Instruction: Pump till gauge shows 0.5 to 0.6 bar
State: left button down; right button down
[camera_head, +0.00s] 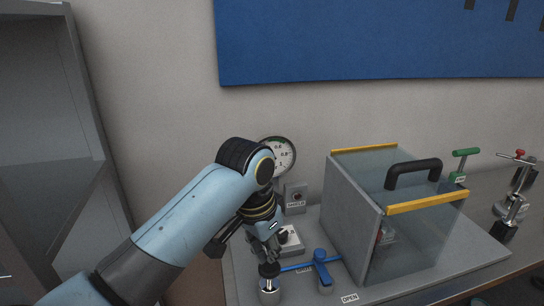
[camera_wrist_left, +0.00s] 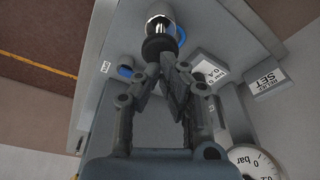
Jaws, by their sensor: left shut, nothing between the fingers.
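In the left wrist view, only part of the gauge (camera_wrist_left: 252,160) shows, with "0 bar" lettering. The pump's black knob (camera_head: 268,270) tops a short metal post at the front left of the grey base. It also shows in the left wrist view (camera_wrist_left: 158,47), with a shiny shaft beyond it. My left gripper (camera_head: 267,257) is shut and empty, its fingertips (camera_wrist_left: 170,62) right at the knob; I cannot tell whether they touch it. My right gripper is out of view.
A blue lever valve (camera_head: 320,257) stands right of the pump, near an "OPEN" label (camera_head: 349,298). A clear-sided box (camera_head: 420,233) with a black handle (camera_head: 413,172) fills the base's middle. A green-handled fitting (camera_head: 464,155) stands behind it. A grey cabinet (camera_head: 45,90) is at left.

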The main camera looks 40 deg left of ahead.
aim_at(268, 267)
pick_arm(q)
jog(key=shift+f+b, duration=0.75)
jog(key=shift+f, duration=1.55)
jog(key=shift+r+p, duration=0.75)
jog(key=shift+r, duration=1.6)
